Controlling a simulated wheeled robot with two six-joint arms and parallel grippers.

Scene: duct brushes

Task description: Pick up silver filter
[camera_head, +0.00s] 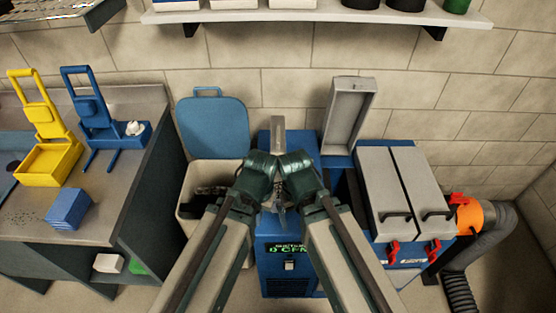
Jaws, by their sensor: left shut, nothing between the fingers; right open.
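No silver filter can be made out for certain. An upright grey metal piece (277,125) shows just beyond my wrists, and I cannot tell what it is. My two arms come in from the bottom and meet at the middle, in front of a blue machine (274,252) with a green readout. My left gripper (273,197) is shut and empty. My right gripper (284,208) is open and close beside it. The fingers are small, dark and partly hidden by my wrists.
A bin with a raised blue lid (212,127) stands left of the machine. A grey lid (348,112) stands open at right. The left bench holds a yellow stand (45,165), a blue stand (105,135) and a blue block (68,208).

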